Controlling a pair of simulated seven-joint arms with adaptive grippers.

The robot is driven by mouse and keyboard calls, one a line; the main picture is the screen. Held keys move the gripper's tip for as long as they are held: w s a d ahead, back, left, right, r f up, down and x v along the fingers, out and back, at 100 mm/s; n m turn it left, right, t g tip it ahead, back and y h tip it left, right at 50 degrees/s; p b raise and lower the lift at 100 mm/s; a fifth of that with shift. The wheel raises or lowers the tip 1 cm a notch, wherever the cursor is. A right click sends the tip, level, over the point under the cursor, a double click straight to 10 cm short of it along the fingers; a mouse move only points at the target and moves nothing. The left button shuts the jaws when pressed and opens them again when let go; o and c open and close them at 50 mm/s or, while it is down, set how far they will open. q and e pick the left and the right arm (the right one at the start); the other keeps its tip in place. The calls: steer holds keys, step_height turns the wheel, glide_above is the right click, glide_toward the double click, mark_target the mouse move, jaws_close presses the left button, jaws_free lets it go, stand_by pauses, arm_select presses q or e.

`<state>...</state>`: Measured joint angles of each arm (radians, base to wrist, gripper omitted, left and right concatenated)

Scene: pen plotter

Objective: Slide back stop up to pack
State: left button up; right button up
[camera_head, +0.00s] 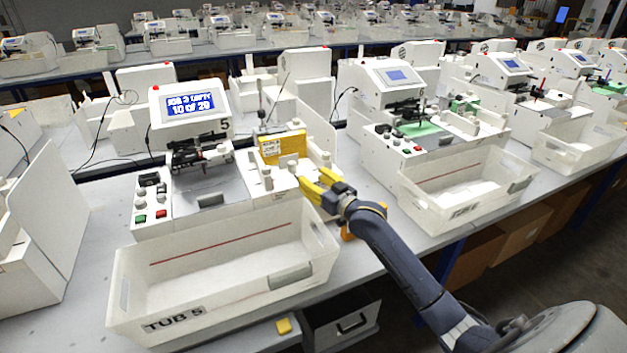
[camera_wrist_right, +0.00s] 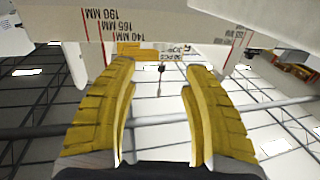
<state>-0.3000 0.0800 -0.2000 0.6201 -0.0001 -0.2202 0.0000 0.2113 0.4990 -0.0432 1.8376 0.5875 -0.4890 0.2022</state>
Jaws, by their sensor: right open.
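A yellow pack (camera_head: 283,147) with a printed label stands upright in the feeder at the right side of the near plotter. My right gripper (camera_head: 314,181) has yellow fingers and is open, just in front of and to the right of the pack. In the right wrist view my right gripper (camera_wrist_right: 158,68) shows an empty gap between the fingertips. Beyond them is a white bar (camera_wrist_right: 180,25) with upside-down millimetre marks. I cannot tell for certain which white feeder part is the back stop. My left gripper is not in view.
The plotter's screen (camera_head: 190,102) reads 10 of 20. A white tub (camera_head: 215,265) marked TUB 5 stands in front of the plotter. Another plotter (camera_head: 390,85) and tub (camera_head: 470,190) stand to the right.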

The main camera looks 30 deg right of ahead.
mark_target(291, 164)
steer(key=shift+o, duration=0.3)
